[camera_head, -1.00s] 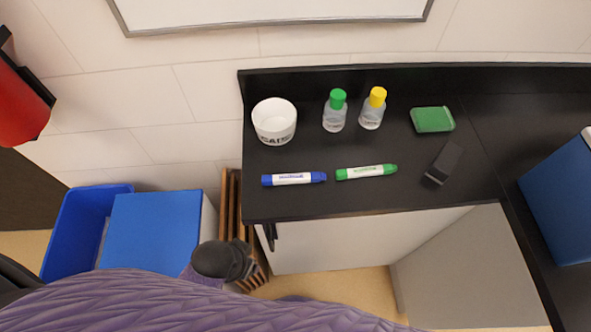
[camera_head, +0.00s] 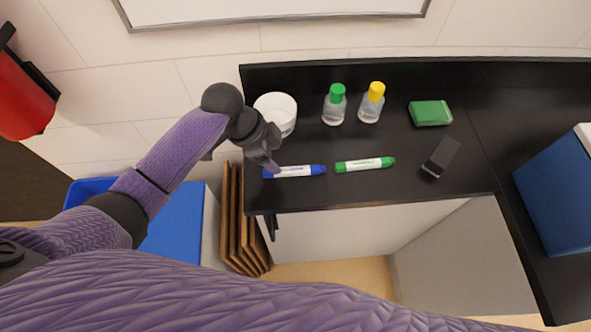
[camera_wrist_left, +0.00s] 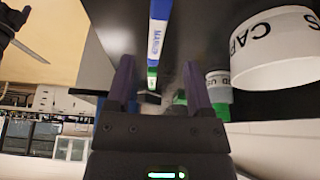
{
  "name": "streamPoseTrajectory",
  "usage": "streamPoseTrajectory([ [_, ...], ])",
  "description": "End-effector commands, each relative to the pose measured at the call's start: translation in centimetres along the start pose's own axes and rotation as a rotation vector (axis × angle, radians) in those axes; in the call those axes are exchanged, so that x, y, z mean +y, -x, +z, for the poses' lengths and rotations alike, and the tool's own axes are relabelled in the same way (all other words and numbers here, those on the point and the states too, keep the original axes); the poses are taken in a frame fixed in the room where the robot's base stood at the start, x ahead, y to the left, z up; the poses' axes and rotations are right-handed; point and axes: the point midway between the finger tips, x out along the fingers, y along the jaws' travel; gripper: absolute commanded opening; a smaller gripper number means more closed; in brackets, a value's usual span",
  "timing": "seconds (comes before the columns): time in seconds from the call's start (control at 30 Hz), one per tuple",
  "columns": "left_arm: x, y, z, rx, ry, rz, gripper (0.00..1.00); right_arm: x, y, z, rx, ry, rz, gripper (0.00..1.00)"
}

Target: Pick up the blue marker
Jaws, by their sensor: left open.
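The blue marker (camera_head: 300,171) lies on the black counter, its white label showing in the head view. It also shows in the left wrist view (camera_wrist_left: 158,38), beyond the fingers and near the top. My left gripper (camera_head: 272,166) is over the counter's left side, at the marker's left end, and hides part of that end. In the left wrist view its two fingers (camera_wrist_left: 158,88) are apart with nothing held between them.
A green marker (camera_head: 364,164) lies to the right of the blue one. A white cup (camera_head: 283,110) stands just behind my left gripper. Two bottles (camera_head: 334,106) (camera_head: 371,104), a green sponge (camera_head: 430,113) and a dark block (camera_head: 441,157) are further right.

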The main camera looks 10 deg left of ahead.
Motion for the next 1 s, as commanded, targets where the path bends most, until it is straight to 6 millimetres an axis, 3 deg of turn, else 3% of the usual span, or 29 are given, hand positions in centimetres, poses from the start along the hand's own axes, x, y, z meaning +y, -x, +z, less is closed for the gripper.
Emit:
streamPoseTrajectory([
  [0.2, 0.5, -4.5, -0.1, 0.001, 0.002, 0.002, 0.68, -0.1, -1.5, 0.2, -0.003, 0.000, -0.001, 0.99],
  [0.3, 0.4, -5.5, -0.1, 0.000, 0.003, 0.000, 0.68, -0.1, -1.8, 0.2, -0.004, 0.000, -0.001, 0.99],
  [0.87, 0.4, -5.8, 0.0, -0.001, 0.002, -0.001, 0.68, 0.0, -1.7, 0.2, -0.003, -0.001, 0.000, 0.99],
  [1.0, 0.4, -5.8, 0.0, -0.001, 0.002, -0.001, 0.42, 0.0, -1.7, 0.2, -0.003, 0.000, 0.000, 0.99],
])
